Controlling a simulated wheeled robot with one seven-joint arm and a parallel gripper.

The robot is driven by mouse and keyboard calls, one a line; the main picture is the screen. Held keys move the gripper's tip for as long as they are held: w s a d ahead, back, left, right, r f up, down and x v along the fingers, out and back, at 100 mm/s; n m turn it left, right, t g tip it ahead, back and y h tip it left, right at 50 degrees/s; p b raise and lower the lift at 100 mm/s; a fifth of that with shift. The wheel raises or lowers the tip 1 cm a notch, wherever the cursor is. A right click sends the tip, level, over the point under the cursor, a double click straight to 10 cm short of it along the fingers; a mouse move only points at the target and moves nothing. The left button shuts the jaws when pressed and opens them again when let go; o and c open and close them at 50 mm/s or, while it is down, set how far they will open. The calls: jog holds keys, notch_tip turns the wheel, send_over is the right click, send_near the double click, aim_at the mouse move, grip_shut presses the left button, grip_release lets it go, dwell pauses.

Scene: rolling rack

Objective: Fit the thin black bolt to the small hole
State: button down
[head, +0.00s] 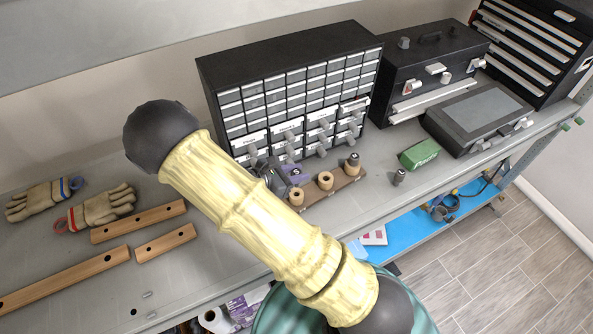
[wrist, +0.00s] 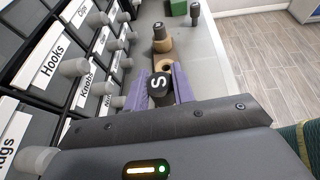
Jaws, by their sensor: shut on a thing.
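My gripper (head: 292,174) is shut on a black bolt (wrist: 158,84) with a white "S" on its head, between purple fingers. Its shank is hidden. A brown board (head: 312,195) carries three wooden collars in a row. The near-left collar (head: 297,197) and the middle collar (head: 325,180) show open tops in the head view. The right collar (head: 352,168) has a dark bolt (wrist: 158,30) standing in it. My gripper is by the left end of the row; I cannot tell its exact height above the collar. Another dark bolt (head: 399,176) stands upright on the bench.
A black drawer cabinet (head: 290,85) stands close behind the board, its knobs near my gripper. A green box (head: 419,154) and a grey case (head: 478,115) are to the right. Wooden bars (head: 138,221) and gloves (head: 100,207) lie left. My arm covers the bench's middle.

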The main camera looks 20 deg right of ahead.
aim_at(296, 186)
jog(key=shift+f+b, duration=0.65)
jog(key=shift+f, duration=0.5)
jog(key=shift+f+b, duration=1.85)
jog(key=shift+f, duration=0.65)
jog(key=c, duration=1.1)
grip_release()
jog(key=b+v, duration=0.5)
jog(key=v, duration=1.2)
jog(key=shift+a, duration=0.2)
